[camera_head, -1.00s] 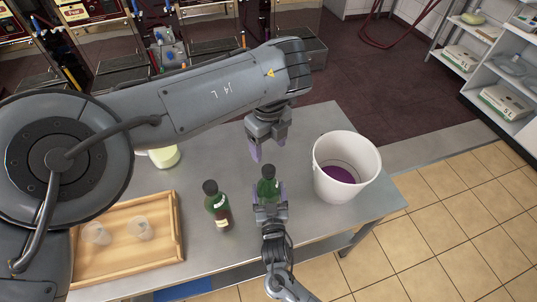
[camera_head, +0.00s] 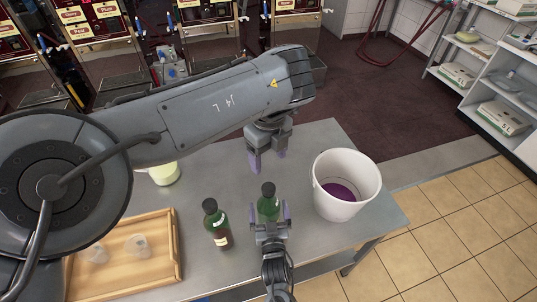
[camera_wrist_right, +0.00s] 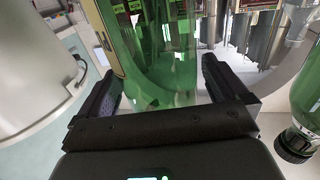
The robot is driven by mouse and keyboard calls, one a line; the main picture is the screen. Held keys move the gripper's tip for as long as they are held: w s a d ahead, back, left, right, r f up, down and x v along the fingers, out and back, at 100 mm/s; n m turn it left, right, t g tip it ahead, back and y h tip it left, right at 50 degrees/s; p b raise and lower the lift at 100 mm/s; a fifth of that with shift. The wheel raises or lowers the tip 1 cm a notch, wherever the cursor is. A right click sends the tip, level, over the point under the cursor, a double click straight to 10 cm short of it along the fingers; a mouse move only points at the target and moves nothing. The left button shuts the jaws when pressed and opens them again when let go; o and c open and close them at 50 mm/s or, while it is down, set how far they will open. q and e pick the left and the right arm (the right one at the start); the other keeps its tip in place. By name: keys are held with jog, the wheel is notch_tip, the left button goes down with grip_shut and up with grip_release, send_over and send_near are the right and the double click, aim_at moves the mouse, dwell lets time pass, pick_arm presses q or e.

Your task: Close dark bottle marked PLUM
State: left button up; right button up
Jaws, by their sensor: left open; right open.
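Two dark green bottles with dark tops stand upright on the grey table (camera_head: 330,136). One bottle (camera_head: 217,226) stands left of centre with a pale label; the other bottle (camera_head: 268,205) stands to its right. I cannot read PLUM on either. My right gripper (camera_head: 270,212) is open at the right-hand bottle, one finger on each side. In the right wrist view that green bottle (camera_wrist_right: 160,60) fills the space between the fingers; contact cannot be told. The other bottle's dark cap (camera_wrist_right: 294,146) shows at right. My left gripper (camera_head: 267,160) is open and empty, behind the bottles.
A white bucket (camera_head: 360,195) with purple contents stands right of the bottles. A wooden tray (camera_head: 150,278) with clear cups (camera_head: 137,246) is at the left. A pale greenish container (camera_head: 165,174) is partly hidden by my left arm.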

jog(key=s+d, duration=0.1)
jog(key=s, duration=0.9)
jog(key=shift+s, duration=0.35)
jog(key=shift+d, duration=0.1)
